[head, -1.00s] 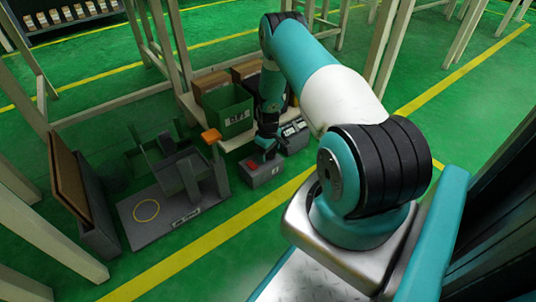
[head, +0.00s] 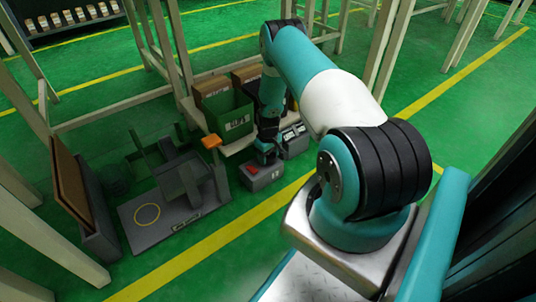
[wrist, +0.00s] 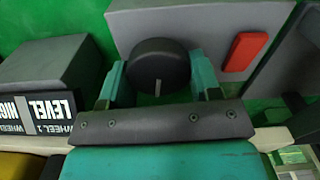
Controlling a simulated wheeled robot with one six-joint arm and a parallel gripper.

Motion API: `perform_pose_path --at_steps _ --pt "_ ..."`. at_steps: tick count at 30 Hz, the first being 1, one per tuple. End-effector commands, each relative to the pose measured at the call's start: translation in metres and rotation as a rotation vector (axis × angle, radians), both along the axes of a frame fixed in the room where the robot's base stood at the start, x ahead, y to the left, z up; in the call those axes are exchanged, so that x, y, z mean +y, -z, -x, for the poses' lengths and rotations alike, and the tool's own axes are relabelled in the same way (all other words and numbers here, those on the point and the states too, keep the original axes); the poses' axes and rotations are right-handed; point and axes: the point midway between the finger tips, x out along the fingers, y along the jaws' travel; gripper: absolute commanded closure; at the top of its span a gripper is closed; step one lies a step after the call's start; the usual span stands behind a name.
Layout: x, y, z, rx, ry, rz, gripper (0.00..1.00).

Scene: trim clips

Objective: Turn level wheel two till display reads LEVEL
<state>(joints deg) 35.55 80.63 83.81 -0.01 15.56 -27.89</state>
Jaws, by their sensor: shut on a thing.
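A black round wheel (wrist: 158,66) with a pale pointer mark sits on a grey box (wrist: 200,20) in the wrist view. My gripper (wrist: 160,82) is shut on the wheel, one finger on each side; the pointer faces the gripper. In the head view my gripper (head: 266,157) is down at the grey box (head: 262,178), and my arm hides the wheel. The display unit (wrist: 35,108) lies left in the wrist view, its text turned. LEVEL shows beside WHEEL 1, and HIGH beside a partly cut-off wheel label. It also shows in the head view (head: 294,142), too small to read.
A red block (wrist: 245,52) sits on the grey box beside the wheel. A green bin (head: 232,120) and brown cartons stand on the shelf behind. A grey fixture (head: 180,185) on a plate stands to the left. Green floor is free in front.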

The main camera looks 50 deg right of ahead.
Motion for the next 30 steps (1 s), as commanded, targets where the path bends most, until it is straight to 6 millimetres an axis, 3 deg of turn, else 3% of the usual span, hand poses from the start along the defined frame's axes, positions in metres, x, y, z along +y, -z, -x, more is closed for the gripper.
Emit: perform_pose_path --at_steps 18,30 --pt "-0.0022 -0.0013 0.0011 0.001 0.46 0.0 0.66" --pt "-0.0028 -0.0005 0.0012 0.001 0.572 0.0 0.66"
